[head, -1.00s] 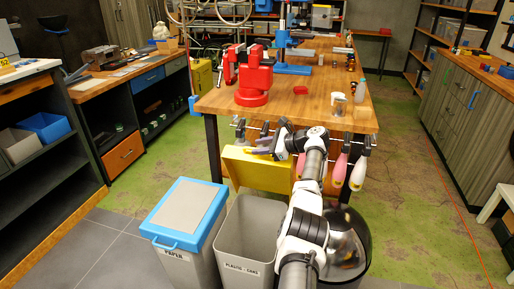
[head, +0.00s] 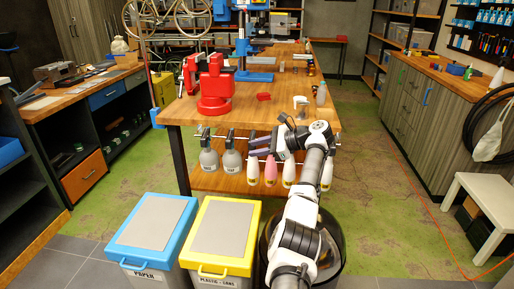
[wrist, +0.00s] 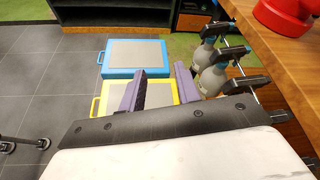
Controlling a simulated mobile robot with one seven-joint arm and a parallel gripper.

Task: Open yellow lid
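The yellow lid (head: 222,232) lies flat and closed on the grey bin labelled "PLASTIC - CANS" (head: 220,280). It has a yellow rim, a grey centre panel and a handle (head: 213,272) at the near edge. In the wrist view the yellow lid (wrist: 155,95) shows beyond and between my fingers, partly hidden by them. My gripper (head: 258,147) is beyond and above the lid, by the workbench's front edge. In the wrist view my gripper's (wrist: 160,72) two purple fingers are apart with nothing held between them.
A closed blue-lidded paper bin (head: 152,225) stands directly left of the yellow one. A black round bin (head: 330,250) is on the right, partly behind my arm. Spray bottles (head: 232,157) hang along the front of the workbench (head: 200,111).

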